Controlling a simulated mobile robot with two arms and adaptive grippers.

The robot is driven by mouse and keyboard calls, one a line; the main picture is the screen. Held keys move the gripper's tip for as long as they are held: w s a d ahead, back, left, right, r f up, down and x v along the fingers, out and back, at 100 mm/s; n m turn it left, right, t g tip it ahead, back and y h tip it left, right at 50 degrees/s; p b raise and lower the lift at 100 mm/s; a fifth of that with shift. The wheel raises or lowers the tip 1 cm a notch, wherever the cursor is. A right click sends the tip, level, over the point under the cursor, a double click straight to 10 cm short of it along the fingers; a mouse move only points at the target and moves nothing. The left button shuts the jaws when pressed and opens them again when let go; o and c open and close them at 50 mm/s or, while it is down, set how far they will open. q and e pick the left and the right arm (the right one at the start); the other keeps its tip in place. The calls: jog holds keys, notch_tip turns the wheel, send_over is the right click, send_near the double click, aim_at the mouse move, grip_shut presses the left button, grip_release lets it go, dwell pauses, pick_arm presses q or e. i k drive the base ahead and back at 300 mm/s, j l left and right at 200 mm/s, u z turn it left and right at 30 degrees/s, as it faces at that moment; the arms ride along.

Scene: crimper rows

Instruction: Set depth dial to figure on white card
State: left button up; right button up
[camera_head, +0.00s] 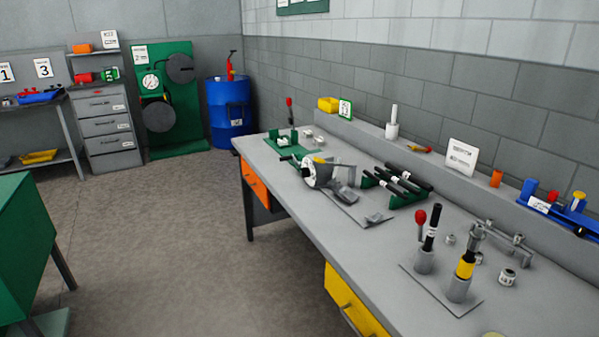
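A white card (460,157) with dark print stands tilted on the ledge behind the grey workbench; its figure is too small to read. A device with a round white dial face (310,173) sits on the bench left of centre; its markings are too small to read. Another round white gauge (151,82) is on a green panel (183,128) by the far wall, below a white card (140,55) that seems to read 2. I cannot tell which one is the depth dial. Neither of my grippers is in view.
The workbench (400,290) carries a rack of black-handled tools (397,185) and upright black and yellow-banded tools (466,264) on a plate. A blue drum (228,112) and grey drawers (105,130) stand at the back. A green box-like stand (25,240) is at left. The middle floor is clear.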

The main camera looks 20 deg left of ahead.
aim_at(306, 171)
jog(key=i+j+z, duration=0.1)
jog(key=j, duration=0.25)
jog(key=i+j+z, duration=0.1)
jog(key=i+j, duration=0.15)
jog(key=i+j+z, duration=0.1)
jog(key=j, duration=0.35)
jog(key=i+j+z, duration=0.1)
jog(key=i+j, duration=0.15)
jog(key=j, duration=0.15)
jog(key=i+j+z, duration=0.1)
jog(key=j, duration=0.3)
jog(key=i+j+z, duration=0.1)
jog(key=j, duration=0.3)
